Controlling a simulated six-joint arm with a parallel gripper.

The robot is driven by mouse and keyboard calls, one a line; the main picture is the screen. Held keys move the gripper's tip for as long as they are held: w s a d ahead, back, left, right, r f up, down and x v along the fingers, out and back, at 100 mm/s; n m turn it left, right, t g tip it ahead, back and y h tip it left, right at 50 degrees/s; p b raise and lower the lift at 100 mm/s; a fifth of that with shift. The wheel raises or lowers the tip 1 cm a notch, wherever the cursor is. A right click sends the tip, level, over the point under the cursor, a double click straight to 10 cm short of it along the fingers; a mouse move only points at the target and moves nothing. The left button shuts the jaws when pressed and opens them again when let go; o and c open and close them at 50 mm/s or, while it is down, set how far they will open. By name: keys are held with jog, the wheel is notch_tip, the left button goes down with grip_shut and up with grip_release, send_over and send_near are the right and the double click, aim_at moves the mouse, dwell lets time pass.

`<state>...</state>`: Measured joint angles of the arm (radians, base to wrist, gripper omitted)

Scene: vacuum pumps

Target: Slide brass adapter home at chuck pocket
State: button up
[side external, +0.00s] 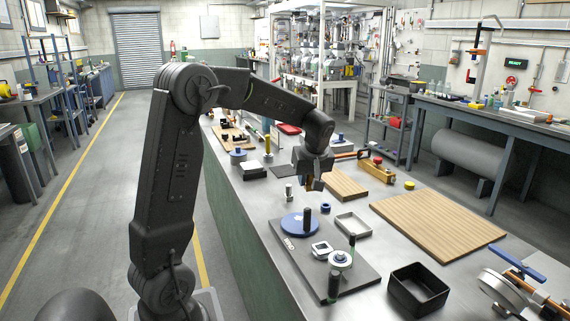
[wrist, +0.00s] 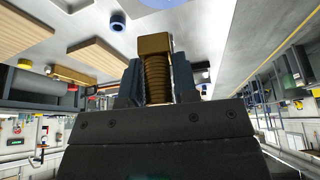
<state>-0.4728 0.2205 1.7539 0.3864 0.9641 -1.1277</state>
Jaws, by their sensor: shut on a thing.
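My gripper (side external: 314,181) hangs above the metal bench, beyond the blue disc in the side view. In the wrist view my gripper (wrist: 157,84) is shut on the brass adapter (wrist: 155,62), a threaded part with a wider block at its end. In the side view only a small bit of the brass adapter (side external: 308,185) shows between the jaws. It is held clear of the bench. A grey plate (side external: 292,262) carries a blue disc (side external: 290,223), a white square piece (side external: 321,248) and a round white piece (side external: 340,259). I cannot tell which is the chuck pocket.
A blue ring (side external: 325,208), a small silver cylinder (side external: 289,192) and a shallow metal tray (side external: 352,224) lie close by. Black posts (side external: 334,287) stand on the plate. A black bin (side external: 418,289) and a wooden board (side external: 438,226) are to the right.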

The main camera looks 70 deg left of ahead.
jog(key=s+d+n, duration=0.1)
jog(key=d+n, duration=0.1)
jog(key=d, duration=0.9)
jog(key=shift+g, duration=0.4)
jog(key=shift+s+a+f, duration=0.1)
jog(key=shift+a+f, duration=0.05)
jog(key=shift+f, duration=1.2)
jog(key=shift+s+a+f, duration=0.1)
jog(key=shift+f, duration=1.2)
jog(key=shift+f, duration=2.3)
jog(key=shift+f, duration=0.25)
jog(key=shift+f, duration=0.2)
